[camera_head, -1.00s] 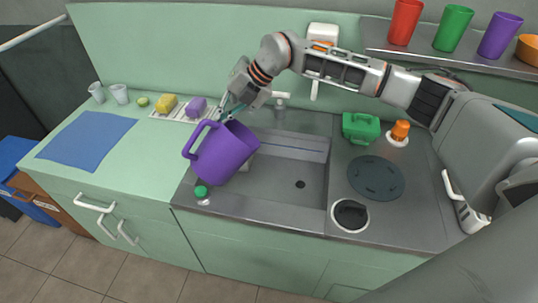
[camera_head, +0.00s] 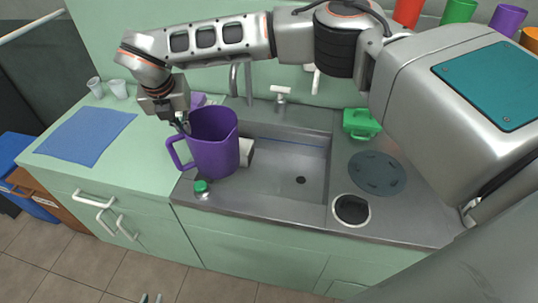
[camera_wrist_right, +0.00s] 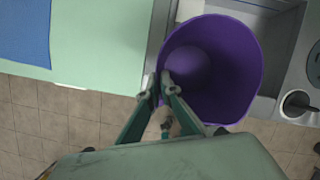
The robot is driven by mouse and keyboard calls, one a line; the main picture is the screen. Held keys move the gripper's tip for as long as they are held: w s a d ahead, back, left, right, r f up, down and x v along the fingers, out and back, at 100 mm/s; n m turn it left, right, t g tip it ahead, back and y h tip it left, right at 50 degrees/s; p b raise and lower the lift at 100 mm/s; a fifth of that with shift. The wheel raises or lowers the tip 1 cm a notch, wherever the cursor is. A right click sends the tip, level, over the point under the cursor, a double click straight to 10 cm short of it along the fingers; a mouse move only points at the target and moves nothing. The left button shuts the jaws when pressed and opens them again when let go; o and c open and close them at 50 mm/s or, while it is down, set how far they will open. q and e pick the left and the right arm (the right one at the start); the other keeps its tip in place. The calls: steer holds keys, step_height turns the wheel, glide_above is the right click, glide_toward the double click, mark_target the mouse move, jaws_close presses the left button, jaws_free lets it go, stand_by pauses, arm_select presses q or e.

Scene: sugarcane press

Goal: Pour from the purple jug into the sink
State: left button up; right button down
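The purple jug (camera_head: 213,150) is roughly upright over the left end of the sink (camera_head: 295,190), handle toward the left. It also shows in the right wrist view (camera_wrist_right: 235,75), where I look into its mouth and see only purple inside. My right gripper (camera_head: 183,125) is shut on the jug's rim. In the right wrist view its fingers (camera_wrist_right: 160,88) pinch the wall, one inside and one outside. I cannot tell whether the base touches anything. My left gripper (camera_head: 151,298) shows only its fingertips at the bottom edge, apart and empty.
A green-capped bottle (camera_head: 202,188) stands by the sink's front left corner, close to the jug. A faucet (camera_head: 281,95) is behind the sink. The counter around the blue mat (camera_head: 85,137) is mostly clear.

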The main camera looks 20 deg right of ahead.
steer(key=shift+d, duration=0.15)
steer(key=shift+r, duration=1.5)
